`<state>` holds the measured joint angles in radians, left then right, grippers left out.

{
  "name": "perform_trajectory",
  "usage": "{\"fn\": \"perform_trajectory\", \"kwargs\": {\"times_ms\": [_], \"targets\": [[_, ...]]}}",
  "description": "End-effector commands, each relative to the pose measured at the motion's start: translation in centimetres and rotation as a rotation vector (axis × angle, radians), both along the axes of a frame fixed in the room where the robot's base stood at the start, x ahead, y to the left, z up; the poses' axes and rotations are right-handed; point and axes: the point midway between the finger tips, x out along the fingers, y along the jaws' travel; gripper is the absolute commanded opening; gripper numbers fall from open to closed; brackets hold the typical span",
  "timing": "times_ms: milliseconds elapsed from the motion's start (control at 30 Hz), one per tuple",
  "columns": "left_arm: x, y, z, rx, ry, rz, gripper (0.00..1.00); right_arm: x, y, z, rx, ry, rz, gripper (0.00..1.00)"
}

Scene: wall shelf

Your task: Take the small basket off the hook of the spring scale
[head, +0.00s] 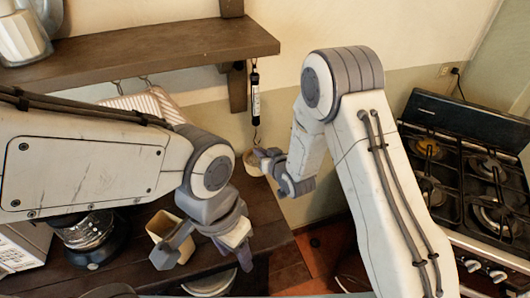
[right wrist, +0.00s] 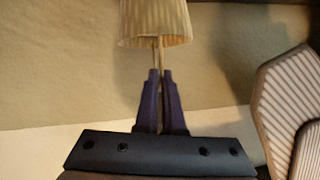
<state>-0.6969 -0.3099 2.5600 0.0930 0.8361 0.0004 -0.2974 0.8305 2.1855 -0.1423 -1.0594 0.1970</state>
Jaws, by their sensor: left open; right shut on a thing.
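The spring scale (head: 255,95), dark with a pale face, hangs upright beside the wooden shelf's bracket, its thin hook (head: 256,138) at the bottom. The small pale basket (head: 252,163) is just below the hook, partly hidden by my right gripper (head: 262,158). In the right wrist view the ribbed basket (right wrist: 155,22) is at the top, and my right gripper (right wrist: 160,80) is shut on its thin handle. I cannot tell whether the handle still touches the hook. My left gripper (head: 204,252) is open and empty over the counter, low in the head view.
The wooden shelf (head: 150,52) spans the upper left. A beige container (head: 160,224) stands on the dark counter (head: 265,215) beside my left gripper. A glass-and-black appliance (head: 88,235) is at lower left. A gas stove (head: 470,180) is at right. A striped thing (right wrist: 292,110) shows in the wrist view.

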Motion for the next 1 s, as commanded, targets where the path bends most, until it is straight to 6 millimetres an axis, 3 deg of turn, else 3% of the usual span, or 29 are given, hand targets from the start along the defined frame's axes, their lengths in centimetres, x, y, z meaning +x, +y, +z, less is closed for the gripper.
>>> {"fn": "perform_trajectory", "kwargs": {"times_ms": [1000], "targets": [[0.0,0.0,0.6,0.000,0.000,0.000,0.50,0.1,-0.3,1.3,0.001,0.000,-0.004,0.00]]}}
